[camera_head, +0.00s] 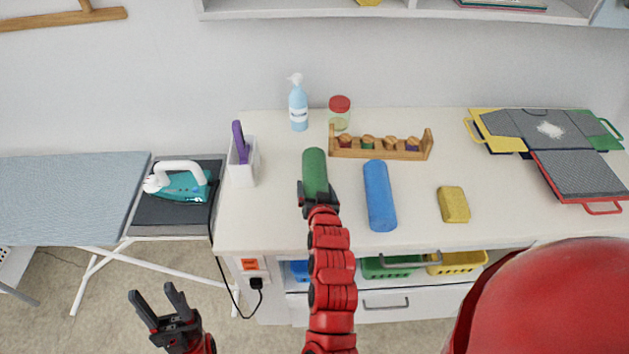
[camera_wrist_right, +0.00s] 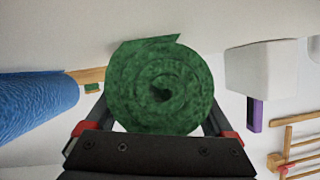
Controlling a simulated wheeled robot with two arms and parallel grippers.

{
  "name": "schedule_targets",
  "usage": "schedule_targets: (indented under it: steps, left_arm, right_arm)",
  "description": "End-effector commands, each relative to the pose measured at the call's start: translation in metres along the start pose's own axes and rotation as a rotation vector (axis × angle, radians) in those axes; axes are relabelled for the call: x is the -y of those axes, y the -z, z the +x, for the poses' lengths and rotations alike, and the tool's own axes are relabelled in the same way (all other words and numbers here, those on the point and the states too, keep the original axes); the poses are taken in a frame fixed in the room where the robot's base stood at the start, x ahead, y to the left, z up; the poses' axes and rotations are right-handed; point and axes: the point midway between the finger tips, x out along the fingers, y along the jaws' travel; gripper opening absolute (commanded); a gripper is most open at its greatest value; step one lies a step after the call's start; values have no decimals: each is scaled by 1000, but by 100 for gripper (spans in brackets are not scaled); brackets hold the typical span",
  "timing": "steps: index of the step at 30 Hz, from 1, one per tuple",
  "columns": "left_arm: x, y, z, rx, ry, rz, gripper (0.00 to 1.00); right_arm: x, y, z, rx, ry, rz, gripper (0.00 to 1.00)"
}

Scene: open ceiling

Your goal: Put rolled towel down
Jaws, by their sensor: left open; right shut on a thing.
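A green rolled towel (camera_head: 314,172) is held in my right gripper (camera_head: 318,194) over the white counter (camera_head: 285,225). In the right wrist view the towel (camera_wrist_right: 160,86) shows its spiral end between the two fingers (camera_wrist_right: 160,125). I cannot tell whether the towel touches the counter. A blue rolled towel (camera_head: 379,196) lies on the counter to its right, and it also shows in the right wrist view (camera_wrist_right: 35,103). My left gripper (camera_head: 158,300) is open and empty, low at the left, in front of the counter and away from the towels.
A wooden rack (camera_head: 380,148) with several spools stands behind the towels. A white holder (camera_head: 243,165), a soap bottle (camera_head: 298,105) and a red-lidded jar (camera_head: 340,112) stand nearby. A yellow block (camera_head: 453,204) lies right. An iron (camera_head: 180,183) rests at the left.

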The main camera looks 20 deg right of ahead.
Motion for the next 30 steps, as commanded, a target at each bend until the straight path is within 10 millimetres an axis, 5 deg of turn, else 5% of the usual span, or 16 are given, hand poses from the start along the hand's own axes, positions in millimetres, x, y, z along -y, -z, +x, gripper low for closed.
schedule_targets:
  steps: [1, 8, 17, 25, 30]
  left_arm:
    - [0, 0, 0, 0, 0, 0, 50]
    - [0, 0, 0, 0, 0, 0, 50]
    - [0, 0, -2, 0, 0, 0, 50]
    - [-1, -3, -17, 0, 0, 0, 50]
    - [-1, -3, -20, 0, 0, 0, 50]
  right_arm:
    - [0, -2, 0, 4, -1, -1, 51]
    - [0, -2, 0, 6, -1, -2, 10]
    - [1, 0, -1, 4, 0, -3, 9]
    - [8, 26, -10, -3, 4, -2, 9]
    - [10, 20, -45, 4, 4, -2, 9]
